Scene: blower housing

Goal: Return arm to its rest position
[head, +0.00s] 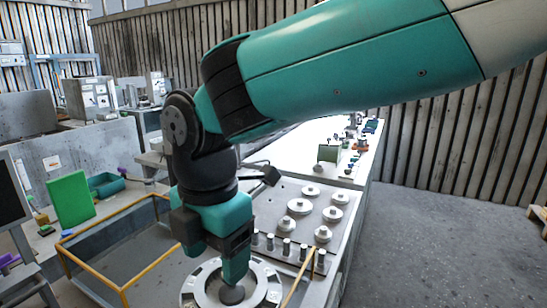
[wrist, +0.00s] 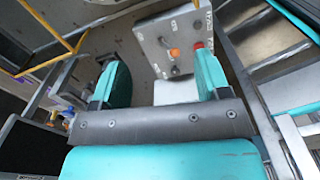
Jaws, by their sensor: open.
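My teal arm reaches across the head view from the upper right and bends down at a dark wrist. My gripper (head: 236,270) points down in front of a pale round ring-shaped part (head: 267,284) at the bottom of the head view. A dark round piece (head: 232,295) shows inside the ring, just below the fingertip. I cannot tell whether the gripper touches either. In the wrist view my gripper (wrist: 161,68) has its two teal fingers wide apart, with nothing held between them. The gripper hides part of the ring.
Pale discs (head: 299,206) sit on a plate right of my wrist, with several short pegs (head: 287,246) in front. A yellow-edged bin (head: 125,287) stands left. A grey control box (wrist: 160,45) shows beyond the fingers in the wrist view. Floor (head: 440,230) at right is clear.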

